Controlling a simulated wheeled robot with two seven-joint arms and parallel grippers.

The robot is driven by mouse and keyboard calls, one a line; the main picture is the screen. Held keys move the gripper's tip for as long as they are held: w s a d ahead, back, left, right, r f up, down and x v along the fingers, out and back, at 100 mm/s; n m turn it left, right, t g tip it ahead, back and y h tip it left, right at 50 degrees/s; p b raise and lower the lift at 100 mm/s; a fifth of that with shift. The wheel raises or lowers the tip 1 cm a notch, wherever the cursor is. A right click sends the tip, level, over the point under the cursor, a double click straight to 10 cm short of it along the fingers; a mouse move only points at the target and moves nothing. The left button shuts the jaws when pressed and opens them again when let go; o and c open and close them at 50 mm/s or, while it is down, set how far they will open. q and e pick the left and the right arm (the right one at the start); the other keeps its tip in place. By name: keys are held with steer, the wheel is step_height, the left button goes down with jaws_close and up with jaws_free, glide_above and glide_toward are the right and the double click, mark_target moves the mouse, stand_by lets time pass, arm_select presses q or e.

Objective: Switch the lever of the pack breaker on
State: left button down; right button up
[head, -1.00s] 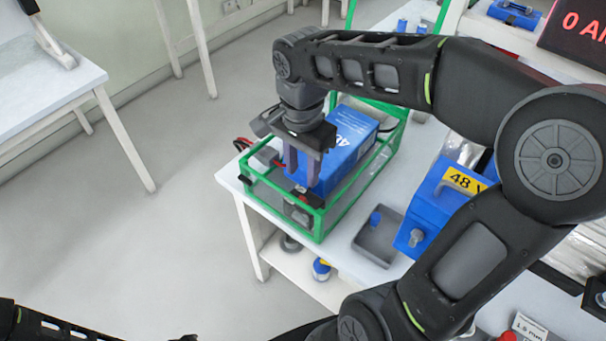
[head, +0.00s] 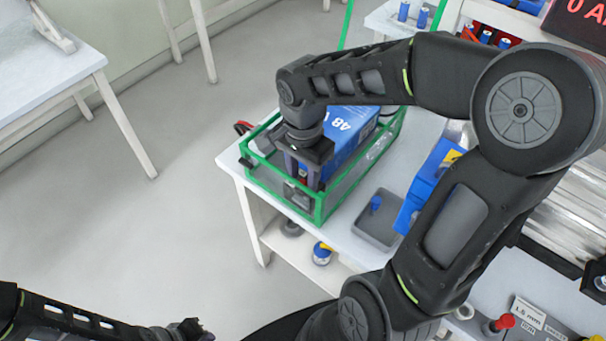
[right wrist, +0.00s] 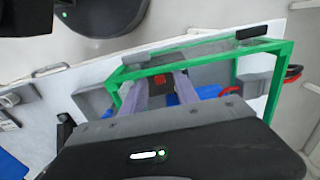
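The battery pack is a blue box (head: 347,130) marked 48, inside a green frame (head: 318,207) on the white table. My right gripper (head: 302,178) points down at the near end of the frame, in front of the blue box. In the right wrist view, its two pale fingers (right wrist: 159,80) stand apart. A dark block with a red part (right wrist: 172,82), which looks like the breaker and its lever, shows between and beyond them. I cannot tell whether a finger touches it or which way the lever is set. My left gripper (head: 192,329) is at the bottom edge, far from the pack.
The green frame's bars surround the right gripper closely. A grey tray (head: 377,232) with a small blue part stands right of the frame. A blue case (head: 425,187) is partly behind my right arm. A roll and a blue-yellow object (head: 322,254) lie on the lower shelf.

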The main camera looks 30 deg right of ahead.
jaws_close()
stand_by(0.4)
